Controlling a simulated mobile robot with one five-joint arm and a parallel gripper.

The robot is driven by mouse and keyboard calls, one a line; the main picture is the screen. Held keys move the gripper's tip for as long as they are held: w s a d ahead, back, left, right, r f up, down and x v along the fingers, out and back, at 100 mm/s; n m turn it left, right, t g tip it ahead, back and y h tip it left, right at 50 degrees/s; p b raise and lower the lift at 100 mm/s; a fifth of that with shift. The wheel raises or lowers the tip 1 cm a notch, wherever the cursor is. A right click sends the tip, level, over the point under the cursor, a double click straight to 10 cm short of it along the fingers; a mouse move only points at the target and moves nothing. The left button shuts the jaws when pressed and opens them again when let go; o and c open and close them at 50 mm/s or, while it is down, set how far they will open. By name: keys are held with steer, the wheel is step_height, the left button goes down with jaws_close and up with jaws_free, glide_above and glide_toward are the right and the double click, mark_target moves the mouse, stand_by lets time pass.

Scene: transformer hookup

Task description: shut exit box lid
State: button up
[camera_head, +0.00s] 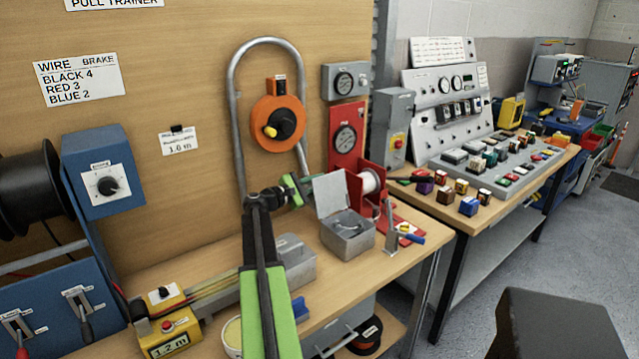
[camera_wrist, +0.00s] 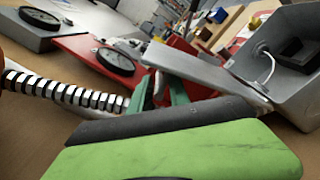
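The exit box, a small grey metal box (camera_head: 347,240), stands on the wooden bench. Its lid (camera_head: 331,194) is open and stands up at the box's left rear side. In the wrist view the box (camera_wrist: 300,85) is at the right edge, and its lid (camera_wrist: 205,72) slants out to the left of it. My gripper (camera_head: 297,189) is just left of the lid, at about the height of its upper part. Its green fingers (camera_wrist: 162,92) show near the lid's edge in the wrist view. Whether they touch the lid or have a gap between them is unclear.
A curved metal conduit (camera_head: 235,110) rises behind my gripper. A red stand with a white spool (camera_head: 370,181) is close behind the box, and a grey lever fixture (camera_head: 391,235) stands to its right. A grey channel box (camera_head: 295,262) lies left of it.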

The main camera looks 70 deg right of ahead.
jaws_close()
steer(key=shift+w+r, duration=0.1)
steer(key=shift+w+d, duration=0.1)
steer(key=shift+d, duration=0.05)
stand_by(0.8)
steer(key=shift+s+r, duration=0.15)
steer(key=shift+s, duration=0.1)
